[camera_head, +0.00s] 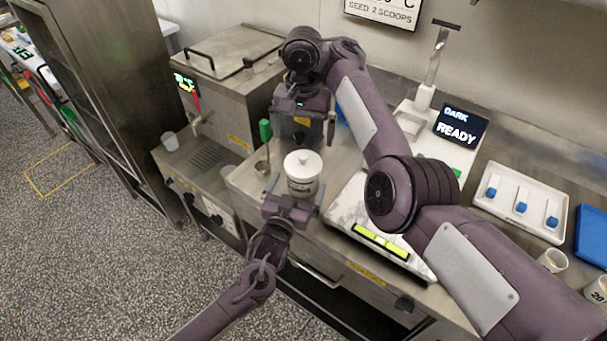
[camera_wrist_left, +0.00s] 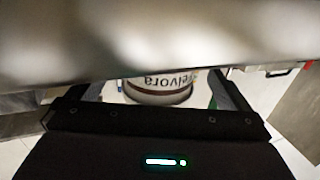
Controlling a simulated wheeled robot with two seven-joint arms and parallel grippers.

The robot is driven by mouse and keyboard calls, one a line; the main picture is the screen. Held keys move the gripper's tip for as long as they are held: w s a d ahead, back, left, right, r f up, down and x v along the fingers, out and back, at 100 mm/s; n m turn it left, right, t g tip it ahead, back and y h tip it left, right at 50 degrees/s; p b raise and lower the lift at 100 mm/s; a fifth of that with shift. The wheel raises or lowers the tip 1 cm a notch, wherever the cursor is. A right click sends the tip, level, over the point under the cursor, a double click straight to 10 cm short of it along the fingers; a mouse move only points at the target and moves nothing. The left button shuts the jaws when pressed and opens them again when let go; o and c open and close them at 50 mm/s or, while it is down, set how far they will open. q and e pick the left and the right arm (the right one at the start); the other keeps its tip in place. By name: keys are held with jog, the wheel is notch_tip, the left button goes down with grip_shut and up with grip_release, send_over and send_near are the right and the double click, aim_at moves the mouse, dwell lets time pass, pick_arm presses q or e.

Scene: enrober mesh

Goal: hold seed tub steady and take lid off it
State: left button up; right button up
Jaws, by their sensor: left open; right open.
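The seed tub (camera_head: 303,187) is a white tub with a dark band, standing upright on the steel counter. Its white lid (camera_head: 302,162) with a small knob is on it. My left gripper (camera_head: 296,188) is open at the tub's near side, one finger to either side of it. In the left wrist view the tub (camera_wrist_left: 158,88), with upside-down lettering, shows between the open fingers (camera_wrist_left: 160,92); I cannot tell whether they touch it. My right gripper (camera_head: 302,141) is open and empty, just behind and above the lid.
A green-handled ladle (camera_head: 265,132) stands left of the tub. A marble slab (camera_head: 349,210) lies to its right, partly hidden by my right arm. A steel machine (camera_head: 232,75) stands behind left. A white tray (camera_head: 521,203) with blue-ended tools is at the right.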

pick_arm(q)
jog(key=shift+x, duration=1.5)
pick_arm(e)
jog(key=shift+w, duration=0.1)
pick_arm(q)
jog(key=shift+s, duration=0.1)
jog(key=shift+c, duration=0.4)
